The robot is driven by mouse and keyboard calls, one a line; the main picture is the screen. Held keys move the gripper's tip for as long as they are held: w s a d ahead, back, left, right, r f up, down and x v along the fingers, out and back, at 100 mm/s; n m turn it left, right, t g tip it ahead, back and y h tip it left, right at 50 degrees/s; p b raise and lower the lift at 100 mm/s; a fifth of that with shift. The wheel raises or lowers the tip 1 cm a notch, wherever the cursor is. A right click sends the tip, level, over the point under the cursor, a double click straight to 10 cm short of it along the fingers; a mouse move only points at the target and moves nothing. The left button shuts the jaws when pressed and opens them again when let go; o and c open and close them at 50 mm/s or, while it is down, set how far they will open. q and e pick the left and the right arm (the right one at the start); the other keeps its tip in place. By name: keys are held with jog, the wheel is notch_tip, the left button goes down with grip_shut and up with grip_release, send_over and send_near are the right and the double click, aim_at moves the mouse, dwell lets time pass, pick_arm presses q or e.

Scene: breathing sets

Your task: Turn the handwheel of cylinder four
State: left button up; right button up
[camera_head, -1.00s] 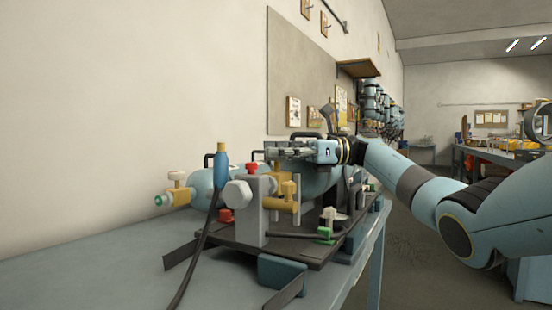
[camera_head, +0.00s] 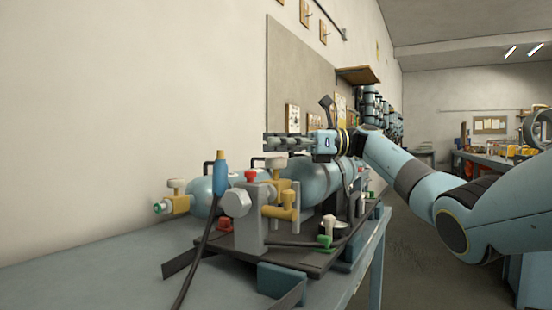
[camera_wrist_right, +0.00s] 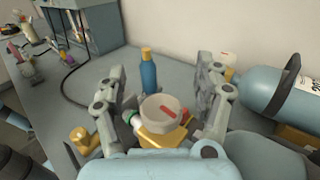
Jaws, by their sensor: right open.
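My right gripper (camera_head: 272,142) is open, with its fingers pointing left above the breathing set in the head view. A cream handwheel (camera_head: 275,162) shows just below the fingers there. In the right wrist view, a cream handwheel with a red mark (camera_wrist_right: 163,112) on a yellow valve body lies between the two spread fingers of the gripper (camera_wrist_right: 160,92). No contact can be made out. Another beige handwheel (camera_head: 176,184) tops the yellow valve at the far left, with a green end. No number shows to tell which is cylinder four. My left gripper is not in view.
Pale blue cylinders (camera_head: 305,175) lie on a dark board on the blue-grey table (camera_head: 110,262). The table's left part is clear.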

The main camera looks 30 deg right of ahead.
notch_tip(320, 180, up, 6)
jog(key=shift+r, duration=0.15)
dwell(0.3)
